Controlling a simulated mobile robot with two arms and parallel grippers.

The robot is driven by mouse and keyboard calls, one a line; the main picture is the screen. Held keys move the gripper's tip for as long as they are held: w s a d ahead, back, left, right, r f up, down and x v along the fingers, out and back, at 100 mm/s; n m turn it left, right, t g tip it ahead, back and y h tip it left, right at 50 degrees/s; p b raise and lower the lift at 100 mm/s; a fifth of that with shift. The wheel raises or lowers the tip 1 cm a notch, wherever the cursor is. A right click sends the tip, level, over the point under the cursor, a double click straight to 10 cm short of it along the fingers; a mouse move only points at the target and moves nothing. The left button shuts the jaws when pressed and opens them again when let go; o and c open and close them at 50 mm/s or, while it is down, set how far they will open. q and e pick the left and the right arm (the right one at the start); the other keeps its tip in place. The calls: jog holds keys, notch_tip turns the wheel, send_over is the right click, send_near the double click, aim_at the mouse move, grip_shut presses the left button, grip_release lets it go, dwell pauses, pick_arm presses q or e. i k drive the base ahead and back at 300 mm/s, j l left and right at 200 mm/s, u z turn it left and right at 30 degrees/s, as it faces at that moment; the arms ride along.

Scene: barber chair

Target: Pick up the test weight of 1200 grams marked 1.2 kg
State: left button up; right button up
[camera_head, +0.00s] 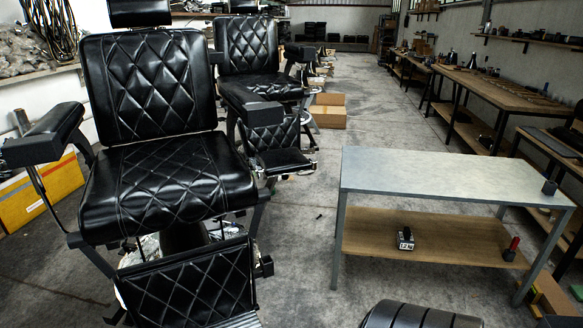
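The test weight (405,239) is a small dark block with a pale face that seems to read 1.2. It sits on the wooden lower shelf (370,237) of a grey metal table (425,172), under the overhanging top. It is left of the shelf's middle, near the front edge, and nothing touches it. Neither of my grippers shows in the head view.
A red-handled item (512,248) stands on the lower shelf's right end. A black barber chair (165,180) fills the left. A black ribbed thing (418,316) shows at the bottom. Bare floor (300,250) lies between chair and table.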

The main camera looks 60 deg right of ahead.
aim_at(406, 240)
jog(key=z, duration=2.75)
jog(key=i+l+z, duration=0.1)
jog(key=i, duration=0.3)
jog(key=i+l, duration=0.1)
jog(key=i, duration=0.3)
jog(key=z, duration=0.05)
